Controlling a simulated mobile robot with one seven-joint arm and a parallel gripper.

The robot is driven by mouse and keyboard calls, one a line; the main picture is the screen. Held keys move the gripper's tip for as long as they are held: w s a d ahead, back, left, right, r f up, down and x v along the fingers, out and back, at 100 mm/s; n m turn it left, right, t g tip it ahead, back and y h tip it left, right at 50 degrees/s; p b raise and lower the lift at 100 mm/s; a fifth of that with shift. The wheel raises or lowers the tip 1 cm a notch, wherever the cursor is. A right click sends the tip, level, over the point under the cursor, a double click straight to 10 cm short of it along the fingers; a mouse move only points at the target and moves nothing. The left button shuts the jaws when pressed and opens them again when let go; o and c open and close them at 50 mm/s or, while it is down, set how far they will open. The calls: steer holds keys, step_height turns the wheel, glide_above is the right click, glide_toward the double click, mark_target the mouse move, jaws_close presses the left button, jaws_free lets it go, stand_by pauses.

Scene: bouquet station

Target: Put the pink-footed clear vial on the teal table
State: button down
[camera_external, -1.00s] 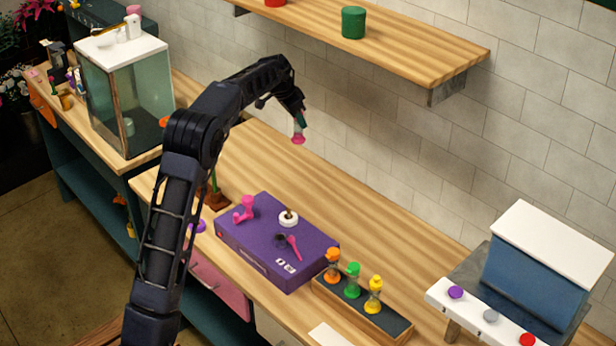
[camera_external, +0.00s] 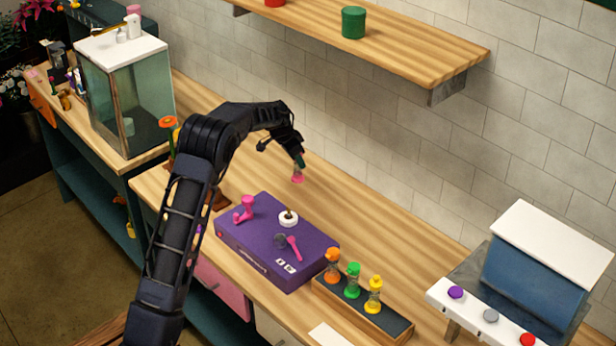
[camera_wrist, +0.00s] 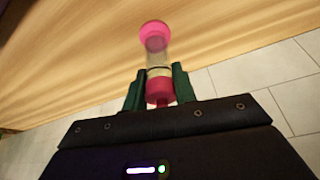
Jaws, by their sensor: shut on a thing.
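The clear vial (camera_wrist: 156,58) has a bright pink foot at its far end and a red-pink cap at its near end. My gripper (camera_wrist: 155,90) is shut on it close to the cap, with a green finger on each side. In the external view the vial's pink foot (camera_external: 297,179) hangs below my gripper (camera_external: 300,160), pointing down. It is over the back part of the wooden worktop, near the wall, and looks clear of the surface. Teal framing (camera_external: 85,195) shows under the wood-topped bench at left; no fully teal tabletop is plain to see.
A purple box (camera_external: 255,240) with pink items stands in front of my gripper. A rack (camera_external: 375,318) with orange, green and yellow-capped vials is to its right. A glass tank (camera_external: 150,100) stands at left. A wooden shelf (camera_external: 400,45) hangs above. Worktop (camera_external: 370,215) right of my gripper is clear.

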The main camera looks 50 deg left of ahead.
mark_target(298, 170)
steer(key=shift+f, duration=2.1)
steer(key=shift+f, duration=0.1)
steer(key=c, duration=1.1)
jaws_free()
